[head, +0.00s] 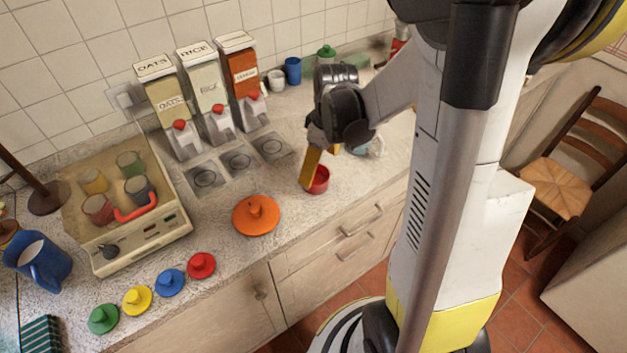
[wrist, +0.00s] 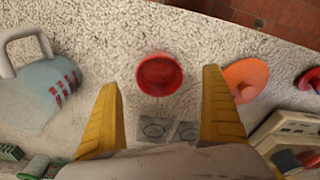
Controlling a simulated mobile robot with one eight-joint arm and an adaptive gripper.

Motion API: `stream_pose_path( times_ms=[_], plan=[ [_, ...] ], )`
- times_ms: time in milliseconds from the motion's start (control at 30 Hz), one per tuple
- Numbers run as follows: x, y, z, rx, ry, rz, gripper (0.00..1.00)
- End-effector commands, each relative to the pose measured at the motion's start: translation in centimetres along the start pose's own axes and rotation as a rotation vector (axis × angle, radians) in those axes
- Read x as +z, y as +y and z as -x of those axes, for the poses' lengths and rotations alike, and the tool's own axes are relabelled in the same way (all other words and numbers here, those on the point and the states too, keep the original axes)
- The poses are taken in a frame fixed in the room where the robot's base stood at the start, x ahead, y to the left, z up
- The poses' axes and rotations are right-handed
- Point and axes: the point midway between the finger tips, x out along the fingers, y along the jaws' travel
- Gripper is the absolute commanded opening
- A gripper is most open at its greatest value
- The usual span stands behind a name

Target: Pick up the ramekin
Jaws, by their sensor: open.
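A small red ramekin (head: 319,181) stands upright on the counter below my gripper (head: 318,170). In the wrist view the ramekin (wrist: 160,75) lies between and just beyond the yellow fingertips. It looks empty, with its opening facing the camera. My gripper is open, with one finger on each side of the ramekin in the wrist view. In the head view the near finger covers the ramekin's left part. I cannot tell whether a finger touches it.
An orange lid (head: 256,215) lies left of the ramekin. A pale blue container with a handle (wrist: 40,95) stands on its other side. Three dispensers (head: 205,90) stand at the wall. A tray appliance (head: 150,245) holds several cups. Small coloured lids (head: 171,283) line the front edge.

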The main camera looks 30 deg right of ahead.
Motion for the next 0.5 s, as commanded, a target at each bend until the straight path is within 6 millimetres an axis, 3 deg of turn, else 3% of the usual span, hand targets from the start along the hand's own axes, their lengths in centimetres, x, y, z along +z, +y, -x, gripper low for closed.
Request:
stream_pose_path(
  times_ms=[300, 500],
  plan=[
    [-0.7, 0.3, -4.6, 0.000, 0.001, -0.001, 0.95],
    [-0.7, 0.2, -4.8, 0.001, 0.001, -0.001, 0.95]
  ],
)
